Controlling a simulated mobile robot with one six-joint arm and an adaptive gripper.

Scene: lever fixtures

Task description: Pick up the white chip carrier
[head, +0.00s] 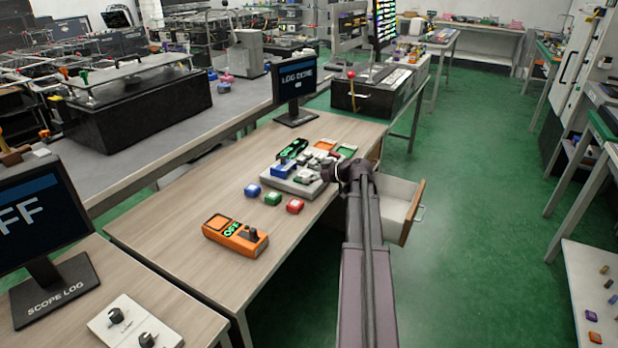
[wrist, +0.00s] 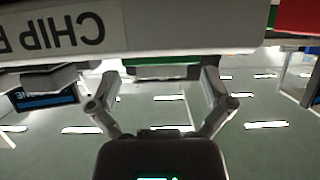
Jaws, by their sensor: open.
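Pale grey-white blocks (head: 306,176) sit on the light grey board on the wooden table in the head view. I cannot tell for sure which is the white chip carrier. My gripper (head: 332,172) is at the board's right edge and hides part of it. In the wrist view, my gripper (wrist: 162,76) has its two fingers spread wide. A green piece with a pale grey part (wrist: 165,72) shows between the fingertips. Nothing is visibly clamped. A pale grey piece (wrist: 50,77) shows left of the fingers.
The board's edge with upside-down "CHIP" lettering (wrist: 150,30) fills the wrist view's top. An orange device (head: 235,236) lies nearer. An open drawer (head: 397,203) juts out at right.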

